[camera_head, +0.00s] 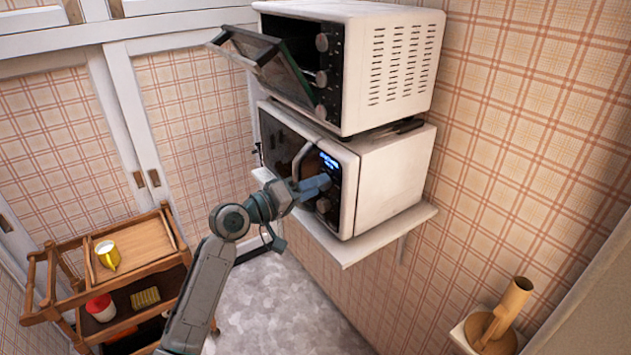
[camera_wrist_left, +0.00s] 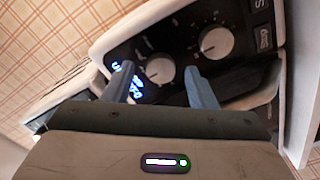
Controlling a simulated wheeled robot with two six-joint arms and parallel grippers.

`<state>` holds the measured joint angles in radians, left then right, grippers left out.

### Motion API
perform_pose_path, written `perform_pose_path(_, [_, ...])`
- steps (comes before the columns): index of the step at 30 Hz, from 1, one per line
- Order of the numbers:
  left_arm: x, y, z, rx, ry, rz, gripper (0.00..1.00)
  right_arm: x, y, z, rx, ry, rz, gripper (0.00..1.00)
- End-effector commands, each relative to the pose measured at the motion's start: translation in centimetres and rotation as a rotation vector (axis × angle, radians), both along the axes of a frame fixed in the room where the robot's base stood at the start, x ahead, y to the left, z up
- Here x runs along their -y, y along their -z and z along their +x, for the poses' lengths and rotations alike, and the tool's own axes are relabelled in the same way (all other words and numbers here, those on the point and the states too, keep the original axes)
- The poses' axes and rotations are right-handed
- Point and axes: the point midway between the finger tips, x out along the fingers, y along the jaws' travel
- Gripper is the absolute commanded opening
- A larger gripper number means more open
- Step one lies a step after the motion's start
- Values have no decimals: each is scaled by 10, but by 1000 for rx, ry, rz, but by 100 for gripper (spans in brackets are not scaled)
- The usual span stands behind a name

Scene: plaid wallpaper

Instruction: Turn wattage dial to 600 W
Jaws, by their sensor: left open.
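The white microwave (camera_head: 385,180) stands on a wall shelf, its dark control panel carrying a lit blue display and two round dials. My left gripper (camera_head: 318,186) is at this panel, open, just below the display. In the left wrist view, the fingers of my left gripper (camera_wrist_left: 160,68) stand apart on either side of the grey dial nearer the display (camera_wrist_left: 159,71); I cannot tell whether they touch it. The other dial (camera_wrist_left: 216,42) lies beyond the right finger. The lettering around the dials is too small to read. My right gripper is not in view.
A toaster oven (camera_head: 395,60) with its door open (camera_head: 270,60) sits above the microwave. The microwave's shelf (camera_head: 345,250) sticks out below. Floor between (camera_head: 280,310) is clear.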

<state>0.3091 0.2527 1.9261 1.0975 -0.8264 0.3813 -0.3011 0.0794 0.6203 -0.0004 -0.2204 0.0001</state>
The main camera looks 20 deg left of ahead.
Motion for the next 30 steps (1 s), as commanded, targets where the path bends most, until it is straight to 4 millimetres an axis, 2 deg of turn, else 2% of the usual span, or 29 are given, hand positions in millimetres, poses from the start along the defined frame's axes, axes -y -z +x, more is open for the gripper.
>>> perform_pose_path(4, [6, -1, 7, 1, 1, -1, 51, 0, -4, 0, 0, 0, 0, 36])
perform_pose_path(13, [7, 0, 8, 0, 1, 1, 51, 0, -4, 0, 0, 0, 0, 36])
perform_pose_path(14, [7, 0, 8, 0, 1, 1, 47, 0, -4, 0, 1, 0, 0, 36])
perform_pose_path(20, [7, 0, 8, 0, 1, 1, 8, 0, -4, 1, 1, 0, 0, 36])
perform_pose_path(30, [6, 3, 8, 28, 1, 35, 7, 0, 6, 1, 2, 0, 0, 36])
